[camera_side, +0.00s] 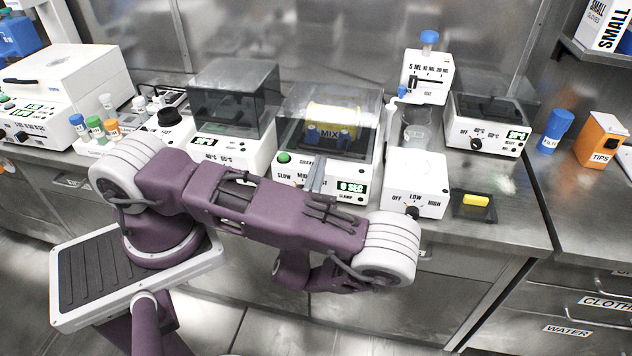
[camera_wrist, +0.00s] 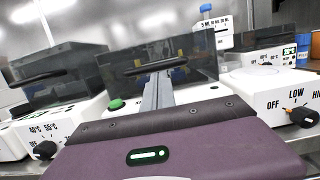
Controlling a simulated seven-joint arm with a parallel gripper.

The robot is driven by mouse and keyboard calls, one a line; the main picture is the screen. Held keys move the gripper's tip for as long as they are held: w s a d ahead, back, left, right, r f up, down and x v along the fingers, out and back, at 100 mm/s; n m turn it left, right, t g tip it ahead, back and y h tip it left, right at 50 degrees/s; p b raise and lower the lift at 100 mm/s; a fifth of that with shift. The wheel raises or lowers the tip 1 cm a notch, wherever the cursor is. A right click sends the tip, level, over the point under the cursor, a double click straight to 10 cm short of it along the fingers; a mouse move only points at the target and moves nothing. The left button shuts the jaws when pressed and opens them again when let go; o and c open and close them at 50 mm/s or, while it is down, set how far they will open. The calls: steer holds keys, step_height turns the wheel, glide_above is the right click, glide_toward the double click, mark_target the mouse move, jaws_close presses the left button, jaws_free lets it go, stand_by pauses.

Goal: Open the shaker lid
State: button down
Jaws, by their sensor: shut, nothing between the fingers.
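The shaker (camera_side: 350,177) is a white box with a green button, a speed label and a "0 SEC" display. Its see-through smoky lid (camera_side: 363,108) is down over a yellow "MIX" item (camera_side: 334,118) and blue clamps. In the wrist view the lid (camera_wrist: 203,48) shows a dark handle bar (camera_wrist: 160,66) across its front. My gripper (camera_side: 319,163) is shut and empty, its grey fingers upright in front of the lid. In the wrist view the fingertips (camera_wrist: 164,74) overlap the handle's lower edge; I cannot tell whether they touch it.
A similar lidded heater (camera_side: 232,108) stands close on the left. A white box with a LOW/HIGH knob (camera_side: 416,182) and a glass beaker (camera_side: 416,128) stand on the right. A yellow piece on a dark pad (camera_side: 475,200) lies farther right.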

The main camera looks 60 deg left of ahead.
steer(key=shift+r, duration=0.15)
steer(key=w+a+r+g+h, duration=0.1)
steer(key=r, duration=0.2)
steer(key=w+a+r+g+h, duration=0.1)
steer(key=r+g+h, duration=0.1)
steer(key=r, duration=0.2)
steer(key=a+r+g+h, duration=0.1)
steer(key=r, duration=0.3)
steer(key=shift+w+g+h, duration=0.3)
steer(key=shift+w, duration=0.1)
steer(key=shift+g+h, duration=0.5)
steer(key=w+a+r, duration=0.1)
steer(key=r, duration=0.2)
steer(key=w+a+r, duration=0.1)
steer(key=shift+w+a+r, duration=0.2)
steer(key=shift+w+a, duration=0.1)
steer(key=shift+a, duration=0.05)
steer(key=w+a+r, duration=0.3)
steer(key=w+a, duration=0.4)
steer(key=w+a+r, duration=0.4)
steer(key=w+a, duration=0.4)
steer(key=shift+w+r, duration=0.15)
steer(key=shift+r, duration=0.05)
